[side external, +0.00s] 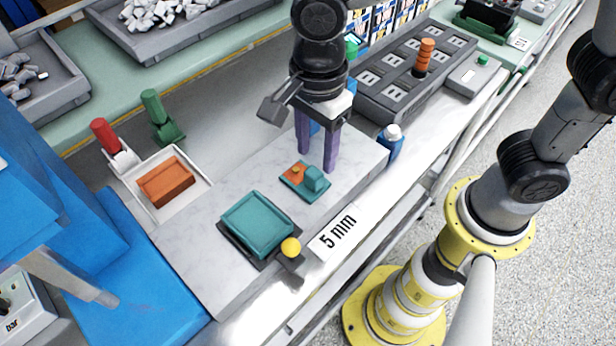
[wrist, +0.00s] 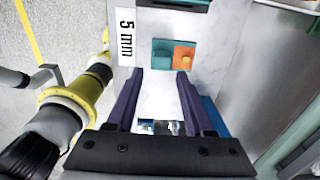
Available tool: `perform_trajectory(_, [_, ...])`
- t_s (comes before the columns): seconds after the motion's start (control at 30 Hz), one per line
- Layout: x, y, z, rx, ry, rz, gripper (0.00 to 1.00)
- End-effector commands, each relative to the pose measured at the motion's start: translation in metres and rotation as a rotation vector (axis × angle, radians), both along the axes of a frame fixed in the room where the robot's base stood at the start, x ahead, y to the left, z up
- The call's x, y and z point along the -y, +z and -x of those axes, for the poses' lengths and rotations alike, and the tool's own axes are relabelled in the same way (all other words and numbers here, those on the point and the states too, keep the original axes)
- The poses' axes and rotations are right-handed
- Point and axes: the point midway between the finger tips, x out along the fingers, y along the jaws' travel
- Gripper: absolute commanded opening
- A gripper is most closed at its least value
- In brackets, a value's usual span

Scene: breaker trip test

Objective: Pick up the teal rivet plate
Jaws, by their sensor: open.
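A small teal plate (side external: 291,184) lies on the pale marble-look board. It carries an orange square with a round stud and a raised teal block; it fits the name rivet plate. The wrist view shows this teal plate (wrist: 158,52) just beyond my fingertips. My gripper (side external: 317,161) is open, pointing down with its purple fingers above and slightly behind the plate. Nothing shows between the fingers (wrist: 160,73) at their tips. A larger teal square tray (side external: 257,224) sits on a dark base nearer the camera, beside a yellow ball-topped knob (side external: 291,247).
A white tray (side external: 203,183) with an orange block stands to the left. A blue bottle (side external: 391,148) with a white cap is close to the right of my gripper. A "5 mm" label (side external: 338,232) lies at the front edge. The board's left middle is clear.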

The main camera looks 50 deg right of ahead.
Motion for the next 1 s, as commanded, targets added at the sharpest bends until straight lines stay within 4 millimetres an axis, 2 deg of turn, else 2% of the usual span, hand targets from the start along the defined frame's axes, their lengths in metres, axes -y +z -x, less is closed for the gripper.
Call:
perform_trajectory(0.27, [0.000,-0.021,0.000,-0.002,0.000,0.002,0.53])
perform_trajectory(0.5, [-0.001,-0.055,-0.002,-0.003,0.000,0.002,0.53])
perform_trajectory(0.6, [-0.001,-0.063,-0.002,-0.002,0.000,0.001,0.53])
perform_trajectory(0.87, [-0.002,-0.066,-0.003,0.000,0.000,0.000,0.53])
perform_trajectory(1.0, [-0.002,-0.066,-0.003,0.000,0.000,0.000,0.31])
